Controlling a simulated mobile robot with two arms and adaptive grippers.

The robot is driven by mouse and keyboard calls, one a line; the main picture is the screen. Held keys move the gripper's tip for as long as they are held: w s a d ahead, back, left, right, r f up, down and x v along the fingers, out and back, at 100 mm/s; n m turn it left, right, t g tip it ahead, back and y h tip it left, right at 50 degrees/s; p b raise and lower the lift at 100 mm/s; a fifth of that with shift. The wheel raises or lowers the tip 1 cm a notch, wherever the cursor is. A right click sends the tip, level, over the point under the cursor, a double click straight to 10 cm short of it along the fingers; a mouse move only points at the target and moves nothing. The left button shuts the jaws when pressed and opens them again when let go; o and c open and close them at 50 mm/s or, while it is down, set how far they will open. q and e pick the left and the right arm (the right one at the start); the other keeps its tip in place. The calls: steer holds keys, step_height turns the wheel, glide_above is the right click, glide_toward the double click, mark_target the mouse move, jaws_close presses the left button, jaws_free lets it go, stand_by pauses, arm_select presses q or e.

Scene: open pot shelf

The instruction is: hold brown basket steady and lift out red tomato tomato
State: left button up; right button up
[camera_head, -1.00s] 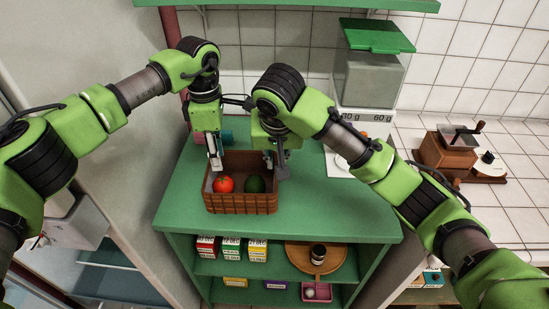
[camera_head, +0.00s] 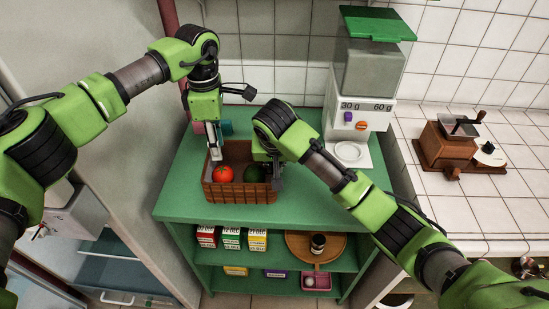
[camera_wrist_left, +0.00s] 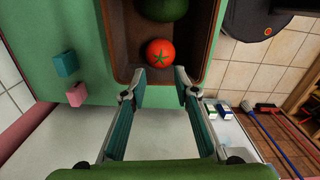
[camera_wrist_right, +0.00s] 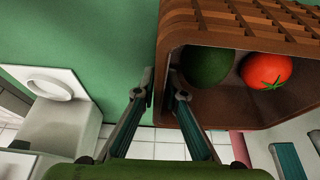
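The brown basket (camera_head: 238,193) stands on the green shelf top, with the red tomato (camera_head: 223,174) at its left and a dark green avocado-like item (camera_head: 253,174) at its right. My left gripper (camera_head: 214,152) is over the basket's left end. In the left wrist view its fingers (camera_wrist_left: 162,88) are apart and empty, with the tomato (camera_wrist_left: 160,53) just beyond the tips. My right gripper (camera_head: 273,172) is at the basket's right wall. In the right wrist view its fingers (camera_wrist_right: 161,88) straddle that wall closely, one inside and one outside. The far fingertip contact is partly hidden.
Pink and teal blocks (camera_head: 225,127) sit behind the basket. A coffee grinder (camera_head: 448,145) stands on the tiled counter. Boxes and a round board (camera_head: 330,258) are on the shelf below. The green top right of the basket is clear.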

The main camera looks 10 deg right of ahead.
mark_target(222, 169)
steer(key=shift+x, duration=1)
jaws_close()
arm_select(q)
steer(key=o, duration=0.8)
steer(key=shift+r, duration=0.1)
steer(key=shift+c, duration=0.2)
steer(key=shift+o, duration=1)
steer(key=shift+d+r+n, duration=0.2)
steer(key=shift+d+n, duration=0.05)
steer(key=shift+n, duration=0.75)
step_height(222, 169, down, 6)
steer(key=shift+d, duration=0.1)
steer(key=shift+a+f, duration=0.2)
steer(key=shift+f, duration=1.1)
steer(key=shift+a+f, duration=0.15)
steer(key=shift+f, duration=1.15)
